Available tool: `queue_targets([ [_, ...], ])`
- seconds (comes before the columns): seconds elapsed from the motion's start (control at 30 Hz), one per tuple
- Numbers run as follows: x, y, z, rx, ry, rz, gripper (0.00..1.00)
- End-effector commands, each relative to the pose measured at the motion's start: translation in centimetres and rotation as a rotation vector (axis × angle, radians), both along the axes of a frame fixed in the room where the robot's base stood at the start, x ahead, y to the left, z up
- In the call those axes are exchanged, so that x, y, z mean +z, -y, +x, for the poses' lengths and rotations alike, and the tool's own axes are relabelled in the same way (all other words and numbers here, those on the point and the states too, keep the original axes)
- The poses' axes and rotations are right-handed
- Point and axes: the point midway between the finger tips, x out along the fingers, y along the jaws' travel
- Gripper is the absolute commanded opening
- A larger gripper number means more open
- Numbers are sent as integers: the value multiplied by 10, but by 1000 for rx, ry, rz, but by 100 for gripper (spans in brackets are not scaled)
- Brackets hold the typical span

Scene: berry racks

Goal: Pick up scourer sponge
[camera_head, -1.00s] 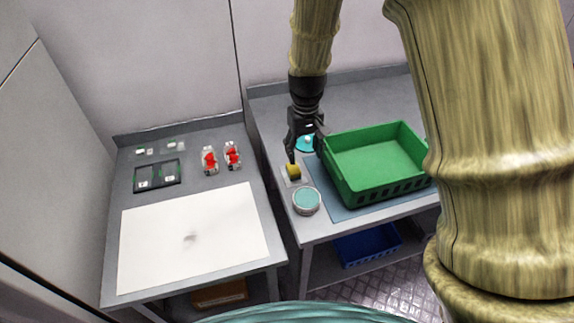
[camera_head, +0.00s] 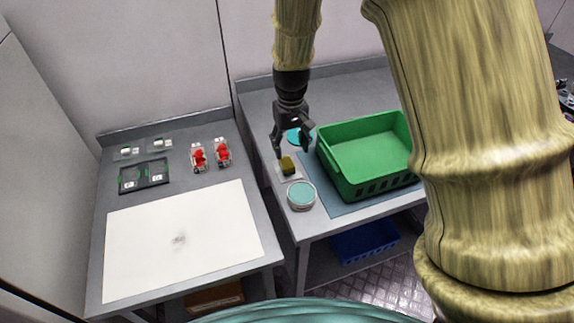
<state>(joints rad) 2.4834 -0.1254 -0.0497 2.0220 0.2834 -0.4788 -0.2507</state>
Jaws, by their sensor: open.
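The scourer sponge (camera_head: 288,165) is a small yellow block with a dark side. It lies on a small pale square (camera_head: 294,176) at the left part of the right table. My gripper (camera_head: 293,150) is black and open, with its fingers just above and around the sponge area. One finger is at the sponge's upper left and the other is farther right. I cannot tell whether a finger touches the sponge.
A green crate (camera_head: 345,186) stands on a blue-grey mat (camera_head: 340,207) right of the sponge. A round teal-lidded tub (camera_head: 301,195) is just in front, and a teal round item (camera_head: 294,136) is behind. The left table holds a white sheet (camera_head: 180,240) and red-filled punnets (camera_head: 198,157).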

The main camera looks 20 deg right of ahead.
Motion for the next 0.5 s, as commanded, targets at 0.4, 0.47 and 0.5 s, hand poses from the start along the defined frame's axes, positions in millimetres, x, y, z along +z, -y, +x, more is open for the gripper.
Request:
queue_targets([
  [0.4, -29, 0, 1, -1, 0, 0, 59],
  [0.47, -31, -1, 1, -1, -1, 0, 59],
  [0.5, -33, -1, 1, -1, -2, 0, 59],
])
